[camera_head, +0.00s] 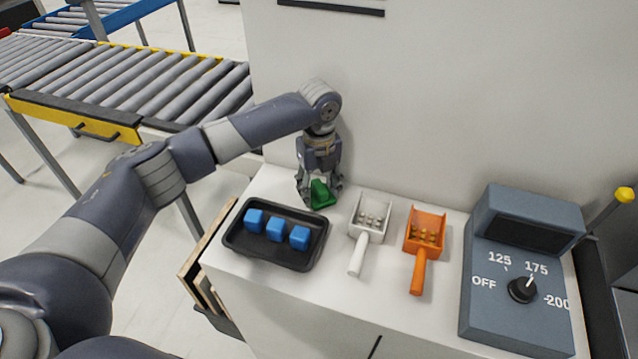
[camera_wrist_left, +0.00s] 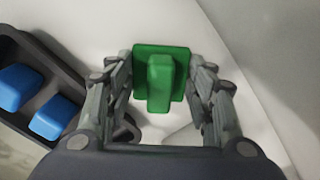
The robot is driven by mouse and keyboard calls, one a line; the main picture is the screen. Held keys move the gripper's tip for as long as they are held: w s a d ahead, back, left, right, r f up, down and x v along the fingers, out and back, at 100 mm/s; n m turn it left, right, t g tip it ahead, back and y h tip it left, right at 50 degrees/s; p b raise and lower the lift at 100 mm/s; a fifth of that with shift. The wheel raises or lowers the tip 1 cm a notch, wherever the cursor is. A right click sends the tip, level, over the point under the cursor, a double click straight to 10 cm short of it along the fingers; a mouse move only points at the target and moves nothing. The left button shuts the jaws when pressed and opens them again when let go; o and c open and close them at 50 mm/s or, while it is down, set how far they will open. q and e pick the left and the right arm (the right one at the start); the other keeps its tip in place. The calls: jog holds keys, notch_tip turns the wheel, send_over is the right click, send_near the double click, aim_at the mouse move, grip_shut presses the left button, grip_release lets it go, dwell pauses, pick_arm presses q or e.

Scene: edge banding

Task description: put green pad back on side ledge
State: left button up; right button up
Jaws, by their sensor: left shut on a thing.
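The green pad (camera_head: 321,194) is at the back of the white ledge (camera_head: 340,296), close to the wall, between the black tray and the white scoop. In the left wrist view the pad (camera_wrist_left: 160,78) is a square green plate with a raised green grip along its middle. My left gripper (camera_head: 320,190) points down from above and is shut on the pad, one finger at each side. The pad is at or just above the ledge surface; I cannot tell if it touches. My right gripper is not in view.
A black tray (camera_head: 236,240) with blue blocks lies to the left. A white scoop (camera_head: 357,256) and an orange scoop (camera_head: 418,275) lie to the right, then a grey control box (camera_head: 510,318) with a dial. A roller conveyor (camera_head: 150,88) stands at the back left.

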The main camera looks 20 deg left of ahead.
aim_at(319, 185)
pick_arm(q)
jog(key=shift+f, duration=0.15)
jog(key=o, duration=0.9)
jog(key=shift+o, duration=0.7)
notch_tip(319, 185, up, 11)
jog(key=b, duration=0.3)
jog(key=shift+r, duration=0.65)
